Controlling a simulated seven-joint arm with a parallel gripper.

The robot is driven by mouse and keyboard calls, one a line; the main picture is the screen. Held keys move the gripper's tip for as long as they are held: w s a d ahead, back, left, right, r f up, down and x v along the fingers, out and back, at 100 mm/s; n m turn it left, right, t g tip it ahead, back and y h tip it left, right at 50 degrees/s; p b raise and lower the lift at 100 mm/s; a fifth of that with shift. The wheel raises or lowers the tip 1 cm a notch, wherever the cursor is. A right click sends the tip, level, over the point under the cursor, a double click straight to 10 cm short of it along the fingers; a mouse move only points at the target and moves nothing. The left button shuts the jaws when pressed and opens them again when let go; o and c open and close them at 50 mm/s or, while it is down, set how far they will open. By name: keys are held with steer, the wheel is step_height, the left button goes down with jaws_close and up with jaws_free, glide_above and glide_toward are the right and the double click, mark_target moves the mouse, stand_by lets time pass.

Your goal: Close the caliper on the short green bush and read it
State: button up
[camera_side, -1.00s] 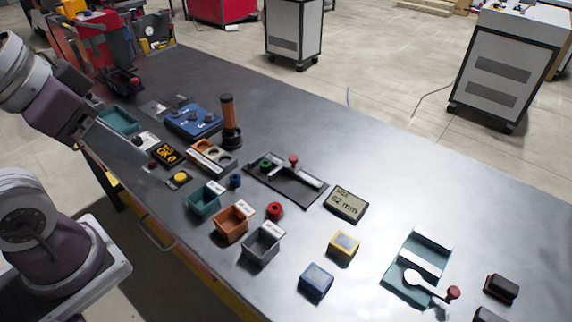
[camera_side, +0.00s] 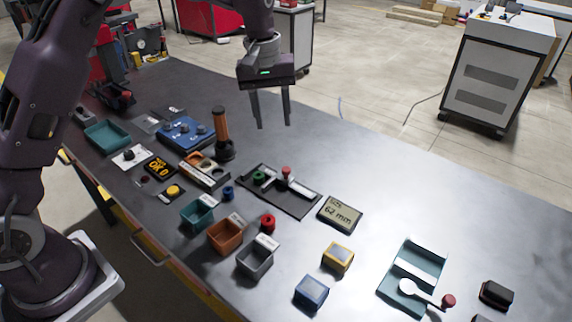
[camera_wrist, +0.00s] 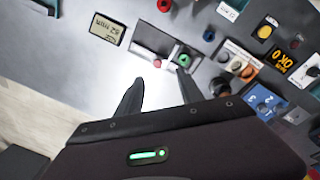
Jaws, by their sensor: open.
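The caliper is a dark plate (camera_side: 295,203) with a pale bar and a red knob (camera_side: 286,171). The short green bush (camera_side: 258,177) sits on its left part, a little apart from the knob. My gripper (camera_side: 274,125) is open and empty, fingers pointing down, raised above the table behind the caliper. In the wrist view the caliper plate (camera_wrist: 152,35), red knob (camera_wrist: 157,63) and green bush (camera_wrist: 183,58) lie just beyond my open fingertips (camera_wrist: 158,78). The display (camera_side: 340,213) beside the caliper reads 62 mm.
An upright brown-handled post (camera_side: 222,130) stands left of the caliper. Teal, orange (camera_side: 227,235) and grey bins, a blue bush (camera_side: 228,193) and a red bush (camera_side: 267,222) lie in front. A teal fixture (camera_side: 412,275) is at right. The table's back right is clear.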

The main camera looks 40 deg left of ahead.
steer(key=n+g, duration=0.1)
glide_above(286, 168)
steer(key=shift+y, duration=0.3)
step_height(286, 168, down, 10)
steer(key=shift+r, duration=0.2)
step_height(286, 168, down, 7)
jaws_close()
steer(key=c, duration=1)
jaws_free()
steer(key=a, duration=0.4)
steer(key=c, duration=0.9)
jaws_free()
steer(key=shift+s+a, duration=0.1)
steer(key=shift+a, duration=0.1)
steer(key=o, duration=0.9)
steer(key=shift+d, duration=0.1)
steer(key=shift+r, duration=0.1)
step_height(286, 168, up, 7)
